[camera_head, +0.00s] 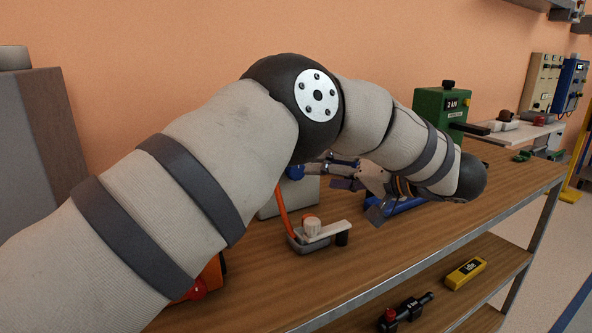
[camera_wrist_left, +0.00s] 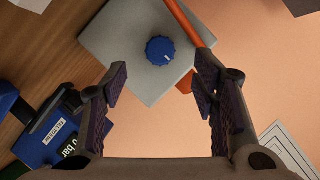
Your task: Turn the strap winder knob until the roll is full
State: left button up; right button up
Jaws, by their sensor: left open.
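The blue winder knob (camera_head: 294,172) sits on a pale grey box (camera_head: 272,209) on the bench, partly hidden behind my left arm. In the left wrist view the knob (camera_wrist_left: 160,50), with a white pointer mark, lies beyond and between the fingertips. My left gripper (camera_head: 342,173) is open and empty to the right of the knob; its fingers also show in the wrist view (camera_wrist_left: 161,83). They are apart from the knob. An orange strap (camera_head: 283,212) runs along the box; the wrist view shows it too (camera_wrist_left: 188,22). I cannot tell how full the roll is.
A blue gauge device (camera_wrist_left: 57,128) is beside the left finger. A green box (camera_head: 440,110) stands farther back. A yellow tool (camera_head: 466,273) lies on the lower shelf.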

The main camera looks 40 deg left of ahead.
pick_arm(q)
jog(key=x, duration=0.8)
jog(key=shift+p, duration=0.3)
jog(key=c, duration=1.2)
